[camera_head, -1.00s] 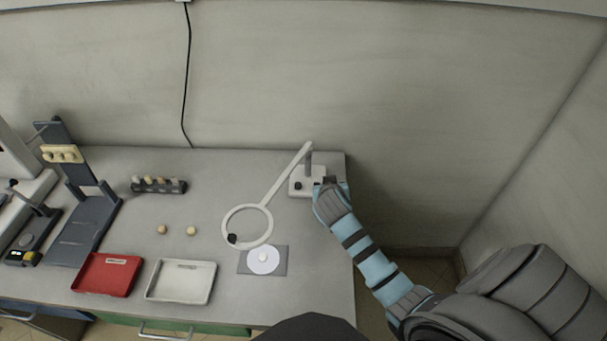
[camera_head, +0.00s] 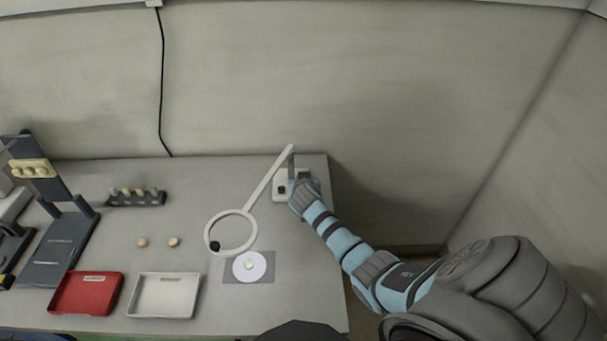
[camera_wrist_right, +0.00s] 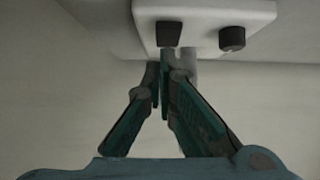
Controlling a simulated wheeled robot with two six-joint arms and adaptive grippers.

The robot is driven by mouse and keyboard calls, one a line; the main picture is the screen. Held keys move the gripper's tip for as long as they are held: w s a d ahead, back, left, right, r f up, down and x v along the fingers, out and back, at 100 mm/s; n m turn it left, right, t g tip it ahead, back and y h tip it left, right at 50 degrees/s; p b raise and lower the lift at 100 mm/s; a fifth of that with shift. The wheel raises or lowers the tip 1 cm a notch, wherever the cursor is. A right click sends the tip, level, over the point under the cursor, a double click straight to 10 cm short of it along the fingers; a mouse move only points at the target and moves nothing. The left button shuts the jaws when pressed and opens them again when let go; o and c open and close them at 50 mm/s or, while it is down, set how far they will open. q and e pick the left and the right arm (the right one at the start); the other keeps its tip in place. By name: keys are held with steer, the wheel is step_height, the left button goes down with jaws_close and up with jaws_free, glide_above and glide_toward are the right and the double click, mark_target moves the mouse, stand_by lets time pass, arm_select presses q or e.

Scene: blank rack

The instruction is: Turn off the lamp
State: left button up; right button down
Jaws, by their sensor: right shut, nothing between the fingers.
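The lamp is a white ring lamp (camera_head: 255,213) on a slanted arm, with its white base (camera_head: 279,190) at the table's back right corner. In the right wrist view, the base (camera_wrist_right: 203,13) carries a black switch (camera_wrist_right: 169,34) and a round black knob (camera_wrist_right: 232,38). My right gripper (camera_head: 301,182) is at the right part of the base and hides some of it. In the wrist view its shut, empty fingers (camera_wrist_right: 164,62) have their tips just below the black switch; I cannot tell whether they touch it. My left gripper is out of view.
A grey plate with a white disc (camera_head: 236,273) lies below the ring. A red tray (camera_head: 87,294), a white tray (camera_head: 164,297), two small round pieces and a dark rack (camera_head: 136,199) are to the left. A wall stands close behind the table.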

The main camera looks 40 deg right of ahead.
steer(key=shift+f, duration=0.1)
steer(key=shift+w+d+g+y+p, duration=0.2)
steer(key=shift+w+g+y+p, duration=0.1)
steer(key=shift+g+p, duration=0.3)
steer(key=shift+w+d+f, duration=0.2)
steer(key=shift+f, duration=0.25)
steer(key=shift+s+a, duration=0.1)
